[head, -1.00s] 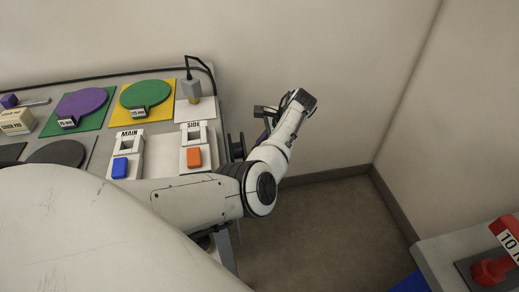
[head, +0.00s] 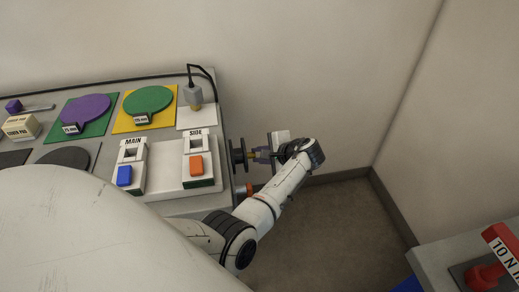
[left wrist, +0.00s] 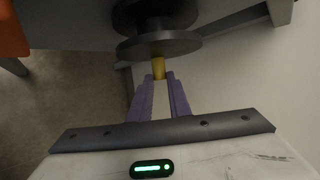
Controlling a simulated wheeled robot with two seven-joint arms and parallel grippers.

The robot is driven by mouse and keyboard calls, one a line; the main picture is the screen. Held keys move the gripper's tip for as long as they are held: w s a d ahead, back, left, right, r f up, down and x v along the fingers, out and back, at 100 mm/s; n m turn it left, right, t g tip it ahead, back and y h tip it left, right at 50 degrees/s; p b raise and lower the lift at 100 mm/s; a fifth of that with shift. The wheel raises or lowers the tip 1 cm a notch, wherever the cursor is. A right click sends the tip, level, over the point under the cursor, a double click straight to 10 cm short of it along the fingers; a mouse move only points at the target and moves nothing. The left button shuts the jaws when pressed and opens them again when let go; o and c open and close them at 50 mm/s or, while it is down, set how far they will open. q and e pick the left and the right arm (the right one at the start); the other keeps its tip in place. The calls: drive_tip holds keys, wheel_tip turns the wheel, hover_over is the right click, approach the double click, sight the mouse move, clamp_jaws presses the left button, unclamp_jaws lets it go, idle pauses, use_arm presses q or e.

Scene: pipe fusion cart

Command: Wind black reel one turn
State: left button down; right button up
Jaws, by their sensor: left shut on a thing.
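The black reel (head: 238,154) sticks out from the right side of the cart, with its axis level. In the left wrist view the reel (left wrist: 160,46) shows its dark round flanges close ahead, and a short yellow handle (left wrist: 158,68) stands out from the near flange. My left gripper (head: 262,155) is beside the reel, to its right. In the left wrist view its purple fingers (left wrist: 160,80) are shut on the yellow handle. My right gripper is not in view.
The cart top (head: 108,170) carries the blue MAIN switch (head: 125,176), orange SIDE switch (head: 196,166), and purple and green discs. A grey table (head: 440,262) with a red-handled item stands at lower right. Floor between is clear.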

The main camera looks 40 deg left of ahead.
use_arm(q)
drive_tip(key=n+t+y+b, duration=0.1)
drive_tip(key=y+b, duration=0.2)
drive_tip(key=b, duration=0.3)
drive_tip(key=n+t+y+b, duration=0.1)
drive_tip(key=y+b, duration=0.2)
drive_tip(key=b, duration=0.3)
drive_tip(key=n+t+y+b, duration=0.1)
drive_tip(key=t+y+b, duration=0.1)
drive_tip(key=b, duration=0.4)
drive_tip(key=shift+w+a+r+n+y, duration=0.25)
drive_tip(key=shift+n+y, duration=0.05)
drive_tip(key=shift+y, duration=0.2)
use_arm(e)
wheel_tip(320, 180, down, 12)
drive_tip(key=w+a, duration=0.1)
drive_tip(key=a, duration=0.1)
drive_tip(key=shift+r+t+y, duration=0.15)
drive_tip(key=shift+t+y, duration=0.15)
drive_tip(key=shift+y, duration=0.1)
use_arm(q)
drive_tip(key=shift+r+b, duration=0.1)
drive_tip(key=shift+b, duration=0.25)
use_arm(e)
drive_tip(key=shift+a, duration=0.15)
use_arm(q)
drive_tip(key=shift+y, duration=0.3)
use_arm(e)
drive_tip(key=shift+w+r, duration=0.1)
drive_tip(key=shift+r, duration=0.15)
